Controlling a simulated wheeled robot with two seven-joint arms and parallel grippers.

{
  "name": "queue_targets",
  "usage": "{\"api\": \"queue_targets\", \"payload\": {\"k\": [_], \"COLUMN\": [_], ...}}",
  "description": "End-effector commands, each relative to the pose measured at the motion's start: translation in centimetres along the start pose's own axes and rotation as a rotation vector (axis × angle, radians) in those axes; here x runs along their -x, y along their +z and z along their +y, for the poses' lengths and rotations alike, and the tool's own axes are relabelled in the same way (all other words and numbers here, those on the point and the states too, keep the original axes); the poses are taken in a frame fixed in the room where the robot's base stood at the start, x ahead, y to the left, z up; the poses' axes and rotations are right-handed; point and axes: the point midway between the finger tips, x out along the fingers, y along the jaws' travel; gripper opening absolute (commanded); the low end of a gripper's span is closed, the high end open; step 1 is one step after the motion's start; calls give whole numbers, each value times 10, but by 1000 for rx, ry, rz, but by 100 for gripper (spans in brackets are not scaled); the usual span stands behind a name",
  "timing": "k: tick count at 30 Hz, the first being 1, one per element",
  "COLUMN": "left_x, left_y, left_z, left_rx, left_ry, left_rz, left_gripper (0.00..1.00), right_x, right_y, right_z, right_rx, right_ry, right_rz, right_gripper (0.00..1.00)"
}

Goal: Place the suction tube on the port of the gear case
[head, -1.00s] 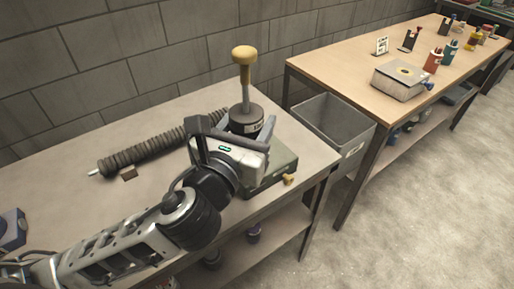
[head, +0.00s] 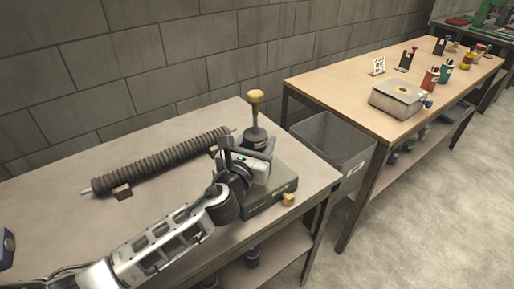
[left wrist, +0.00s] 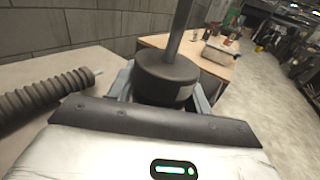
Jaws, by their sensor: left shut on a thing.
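The suction tube (head: 256,136), as I take it, is upright, with a dark round base, a thin grey stem and a yellow top. My left gripper (head: 253,150) is shut around its dark base. In the left wrist view the base (left wrist: 165,76) sits between the fingers, with the stem rising out of frame. The gear case (head: 268,202) is a grey-green box at the near table's right end, with a yellow knob (head: 288,199) at its corner. The tube is over its back part. My gripper hides the port and the tube's underside, so I cannot tell whether they touch. My right gripper is not in view.
A long ribbed dark roll (head: 165,160) lies on small brackets at the back of the near table (head: 60,215). A grey bin (head: 330,137) stands between the tables.

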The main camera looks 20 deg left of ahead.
Motion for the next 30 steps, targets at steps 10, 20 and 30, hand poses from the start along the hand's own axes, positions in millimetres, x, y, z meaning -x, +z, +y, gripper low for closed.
{"api": "queue_targets", "payload": {"k": [10, 20, 30], "left_x": [0, 0, 12], "left_y": [-9, -13, -11], "left_z": [0, 0, 0], "left_rx": [0, 0, -1], "left_ry": [0, 0, -2], "left_rz": [-4, -2, 0], "left_gripper": [22, 72, 72], "right_x": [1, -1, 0], "right_y": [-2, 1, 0], "right_z": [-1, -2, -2], "right_rx": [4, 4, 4], "right_ry": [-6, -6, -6], "right_rz": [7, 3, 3], "right_gripper": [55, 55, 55]}}
